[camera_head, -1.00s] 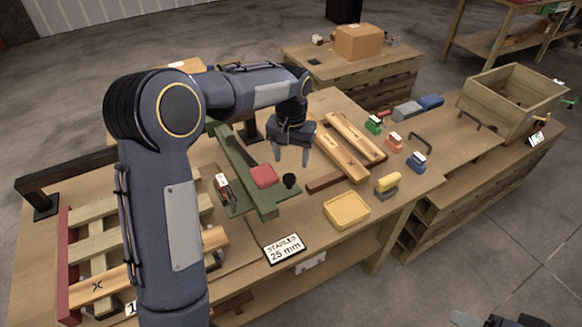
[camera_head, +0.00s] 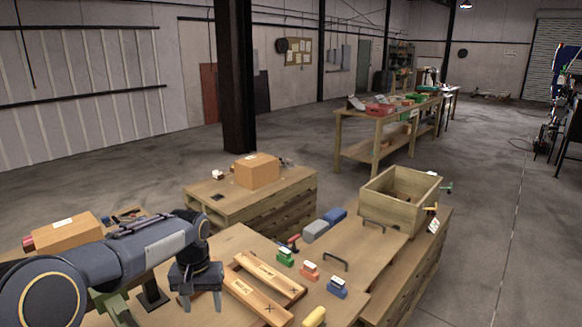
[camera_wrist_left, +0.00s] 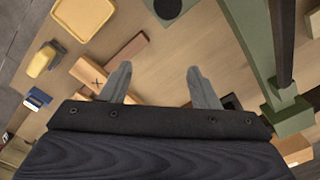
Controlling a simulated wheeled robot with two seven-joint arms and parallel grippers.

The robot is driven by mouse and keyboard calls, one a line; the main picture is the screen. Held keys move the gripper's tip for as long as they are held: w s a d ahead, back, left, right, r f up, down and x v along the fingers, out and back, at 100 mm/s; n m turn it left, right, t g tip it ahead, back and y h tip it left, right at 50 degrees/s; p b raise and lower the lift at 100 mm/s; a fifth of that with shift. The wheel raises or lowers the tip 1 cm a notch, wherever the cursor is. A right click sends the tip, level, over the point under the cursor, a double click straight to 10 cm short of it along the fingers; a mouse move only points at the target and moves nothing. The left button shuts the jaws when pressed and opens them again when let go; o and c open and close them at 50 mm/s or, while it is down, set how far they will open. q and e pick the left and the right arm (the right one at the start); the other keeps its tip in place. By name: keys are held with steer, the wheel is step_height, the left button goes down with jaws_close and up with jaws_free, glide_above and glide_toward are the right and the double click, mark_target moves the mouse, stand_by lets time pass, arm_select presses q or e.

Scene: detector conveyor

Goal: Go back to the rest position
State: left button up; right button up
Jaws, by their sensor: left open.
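My left gripper (camera_head: 201,300) hangs from the left arm at the lower left of the head view, pointing down over the workbench. In the left wrist view its two grey fingers (camera_wrist_left: 160,86) are spread apart with only bench top between them. It holds nothing. Two wooden bars (camera_head: 266,272) marked with crosses lie to its right on the bench, apart from it. A green metal fixture (camera_wrist_left: 262,50) stands to the right in the left wrist view. My right gripper does not show.
Green (camera_head: 285,257), orange (camera_head: 309,271) and blue (camera_head: 337,287) handled blocks stand right of the bars. A wooden crate (camera_head: 385,215) sits at the bench's right end. A cardboard box (camera_head: 257,170) rests on a table behind. In the left wrist view a yellow tray (camera_wrist_left: 84,14) lies upper left.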

arm_select(q)
steer(key=s+r+t+h, duration=0.1)
steer(key=s+r, duration=0.1)
steer(key=s, duration=0.3)
steer(key=s+a+r+t, duration=0.1)
steer(key=s+r, duration=0.1)
steer(key=s, duration=0.3)
steer(key=s+a+r+h, duration=0.1)
steer(key=s+r, duration=0.2)
steer(key=s, duration=0.3)
steer(key=shift+a+t+h, duration=0.25)
steer(key=shift+t+h, duration=0.05)
steer(key=shift+t, duration=0.1)
steer(key=s+d+f+t, duration=0.1)
steer(key=s, duration=0.5)
steer(key=s+d+f+t+h, duration=0.1)
steer(key=s+d+f, duration=0.1)
steer(key=s, duration=0.5)
steer(key=shift+s+d+f+n+t, duration=0.15)
steer(key=shift+d+f+n+t, duration=0.15)
steer(key=shift+n+t, duration=0.1)
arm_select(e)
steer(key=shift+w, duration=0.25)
arm_select(q)
steer(key=shift+a, duration=0.1)
